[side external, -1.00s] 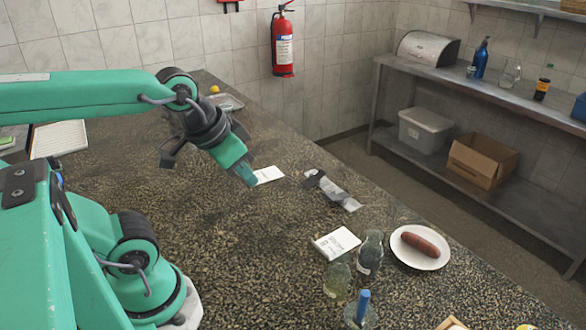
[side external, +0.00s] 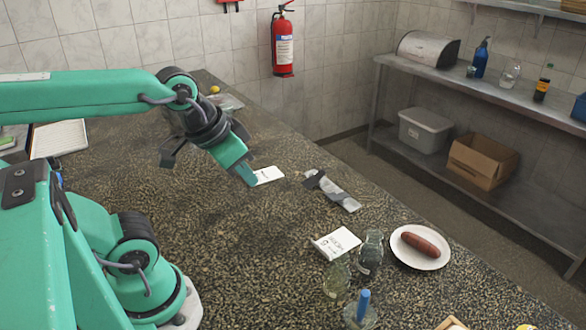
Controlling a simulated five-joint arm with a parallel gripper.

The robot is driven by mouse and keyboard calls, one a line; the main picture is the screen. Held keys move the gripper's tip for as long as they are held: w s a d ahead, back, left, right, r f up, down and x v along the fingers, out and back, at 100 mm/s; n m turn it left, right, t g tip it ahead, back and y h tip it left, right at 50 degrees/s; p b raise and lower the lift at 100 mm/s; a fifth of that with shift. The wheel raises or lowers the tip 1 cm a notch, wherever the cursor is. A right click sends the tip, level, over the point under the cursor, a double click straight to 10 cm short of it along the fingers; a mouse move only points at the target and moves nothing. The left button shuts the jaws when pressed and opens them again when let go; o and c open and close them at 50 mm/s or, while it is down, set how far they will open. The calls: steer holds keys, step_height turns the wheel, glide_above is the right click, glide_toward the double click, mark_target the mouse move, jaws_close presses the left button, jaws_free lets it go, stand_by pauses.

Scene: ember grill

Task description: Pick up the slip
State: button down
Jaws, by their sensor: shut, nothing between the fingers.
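A small white paper slip (side external: 268,175) lies flat on the dark speckled counter, near the middle of the view. My gripper (side external: 247,175) is at its left end, pointing down and to the right. The gripper is shut and empty. Its tip overlaps the slip's left edge in the picture, and I cannot tell whether it touches the slip or hangs just above it. A second white paper with print (side external: 336,243) lies farther right and nearer the camera.
A grey and black strip-like item (side external: 332,190) lies right of the slip. Glass jars (side external: 371,253) and a white plate (side external: 398,258) with a sausage (side external: 421,244) stand at the front right. The counter's right edge runs just beyond them. The middle front is clear.

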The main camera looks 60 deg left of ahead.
stand_by(0.4)
steer(key=c, duration=1.9)
jaws_free()
steer(key=shift+c, duration=0.2)
steer(key=shift+w, duration=0.1)
steer(key=w+d+f+m+g, duration=0.2)
steer(key=w+d+f+m, duration=0.1)
steer(key=w+f+m, duration=1)
step_height(320, 180, down, 4)
steer(key=m, duration=0.4)
steer(key=shift+w+d+m+g, duration=0.2)
steer(key=shift+d+m+g, duration=0.15)
steer(key=shift+m+g, duration=0.05)
steer(key=shift+x, duration=1.2)
